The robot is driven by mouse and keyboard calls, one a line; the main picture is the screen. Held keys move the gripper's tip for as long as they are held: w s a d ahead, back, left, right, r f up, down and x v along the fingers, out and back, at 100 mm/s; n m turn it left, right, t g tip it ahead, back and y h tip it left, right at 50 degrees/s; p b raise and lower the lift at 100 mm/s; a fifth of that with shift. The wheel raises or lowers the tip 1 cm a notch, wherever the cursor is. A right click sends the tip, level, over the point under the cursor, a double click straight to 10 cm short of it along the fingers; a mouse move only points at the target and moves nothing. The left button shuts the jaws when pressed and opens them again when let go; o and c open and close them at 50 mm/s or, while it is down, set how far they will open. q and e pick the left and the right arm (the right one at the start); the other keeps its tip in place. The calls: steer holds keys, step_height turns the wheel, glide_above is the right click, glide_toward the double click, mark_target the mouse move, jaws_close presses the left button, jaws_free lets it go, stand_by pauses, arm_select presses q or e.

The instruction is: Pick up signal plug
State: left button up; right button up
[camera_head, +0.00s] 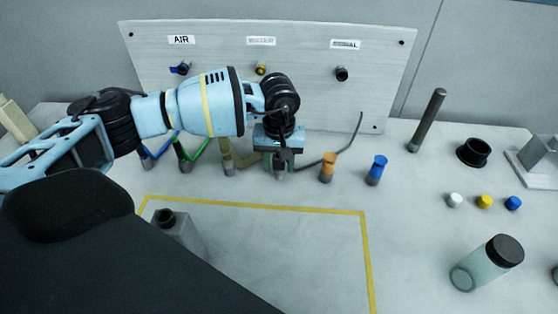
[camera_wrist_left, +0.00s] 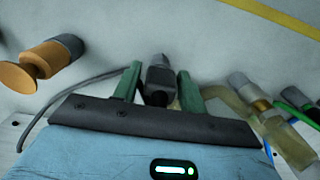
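The signal plug is most likely the dark grey plug (camera_head: 280,172) with a grey cable, standing on the bench below the wall panel. It also shows in the left wrist view (camera_wrist_left: 160,75), between the green fingers. My left gripper (camera_head: 279,158) is over this plug from above. In the left wrist view the gripper (camera_wrist_left: 160,82) has one finger on each side of the plug, with narrow gaps visible. It looks open around the plug, not clamped. The plug's upper part is partly hidden by the gripper in the head view. My right gripper is not in view.
An orange-topped fitting (camera_head: 327,167) and a blue-topped one (camera_head: 376,169) stand to the right. A tan hose plug (camera_head: 227,165) and a green one (camera_head: 183,158) stand to the left. The panel (camera_head: 300,100) rises behind.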

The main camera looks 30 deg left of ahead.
arm_select(q)
steer(key=c, duration=0.7)
steer(key=shift+r, duration=0.2)
steer(key=shift+r, duration=0.6)
step_height(320, 180, up, 2)
steer(key=shift+r, duration=0.1)
steer(key=shift+s+d+r+b, duration=0.2)
steer(key=shift+s+d+b, duration=0.4)
steer(key=shift+d, duration=1.95)
steer(key=shift+s+d+r+b, duration=0.25)
steer(key=shift+s+d, duration=0.7)
steer(key=shift+d, duration=1.65)
steer(key=shift+s+d+r+b, duration=0.3)
steer(key=shift+s+d, duration=0.45)
steer(key=shift+d, duration=1.8)
